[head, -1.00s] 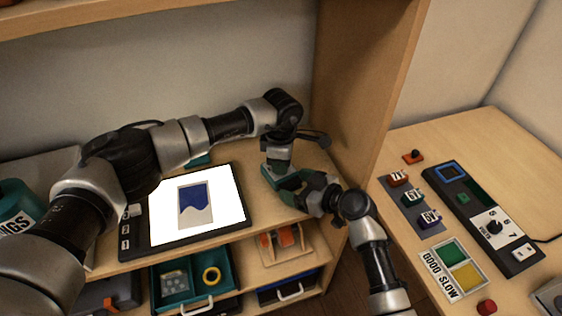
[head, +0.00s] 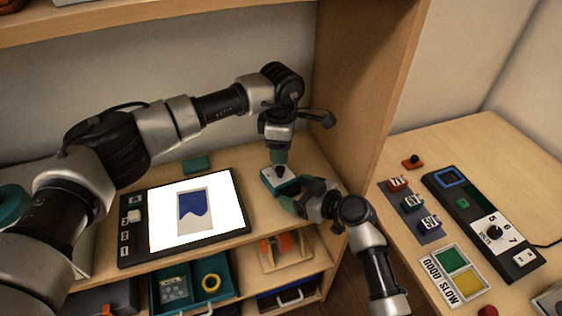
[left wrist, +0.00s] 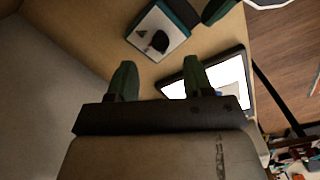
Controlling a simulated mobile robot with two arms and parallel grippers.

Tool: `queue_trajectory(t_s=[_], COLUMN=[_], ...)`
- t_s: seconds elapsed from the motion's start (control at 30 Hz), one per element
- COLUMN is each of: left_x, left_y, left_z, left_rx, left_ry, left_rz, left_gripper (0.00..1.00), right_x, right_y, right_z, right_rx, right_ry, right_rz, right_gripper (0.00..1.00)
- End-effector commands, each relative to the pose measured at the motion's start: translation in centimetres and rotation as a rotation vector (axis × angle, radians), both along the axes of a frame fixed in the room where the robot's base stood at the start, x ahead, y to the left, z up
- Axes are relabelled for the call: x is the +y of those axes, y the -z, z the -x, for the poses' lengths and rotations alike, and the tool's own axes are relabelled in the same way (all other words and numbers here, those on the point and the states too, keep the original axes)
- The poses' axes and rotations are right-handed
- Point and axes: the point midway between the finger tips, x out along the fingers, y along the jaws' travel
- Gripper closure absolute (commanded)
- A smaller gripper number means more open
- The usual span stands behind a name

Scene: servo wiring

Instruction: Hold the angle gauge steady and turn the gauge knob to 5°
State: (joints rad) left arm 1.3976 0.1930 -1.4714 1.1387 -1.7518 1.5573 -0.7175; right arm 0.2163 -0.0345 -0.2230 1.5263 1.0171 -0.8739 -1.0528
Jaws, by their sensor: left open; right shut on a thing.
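The angle gauge (head: 268,186), a small teal box with a white face, sits on the shelf top right of the tablet. Its dark gauge knob (head: 280,171) stands on the face. The gauge (left wrist: 148,28) and knob (left wrist: 160,41) also show in the left wrist view; the angle reading is too small to tell. My right gripper (head: 290,193) is shut on the gauge's near right side; its green fingers reach in at the top of the left wrist view. My left gripper (head: 279,157) is open and empty above the knob, its two green fingers (left wrist: 160,78) apart.
A tablet (head: 130,245) with a lit screen lies left of the gauge. A teal block (head: 197,164) lies behind it. A wooden side wall (head: 365,110) rises on the right. Beyond it, a table (head: 455,140) holds a dial panel (head: 492,231) and coloured blocks.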

Motion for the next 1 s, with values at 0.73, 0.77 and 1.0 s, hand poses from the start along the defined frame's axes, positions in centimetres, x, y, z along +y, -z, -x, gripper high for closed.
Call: queue_trajectory(t_s=[0.73,0.77,1.0], left_x=[0.0,0.0,0.0], left_y=[-4.7,-4.7,-4.7], left_z=[0.0,0.0,0.0], left_rx=[0.001,0.001,0.001], left_ry=[0.001,0.001,0.001], left_rz=[0.001,0.001,0.001], left_gripper=[0.49,0.49,0.49], right_x=[0.0,0.0,0.0], right_y=[0.0,0.0,0.0], right_z=[0.0,0.0,0.0], right_rx=[0.001,0.001,0.000], right_ry=[0.000,0.000,0.000], right_rz=[0.001,0.001,0.000], right_gripper=[0.37,0.19,0.00])
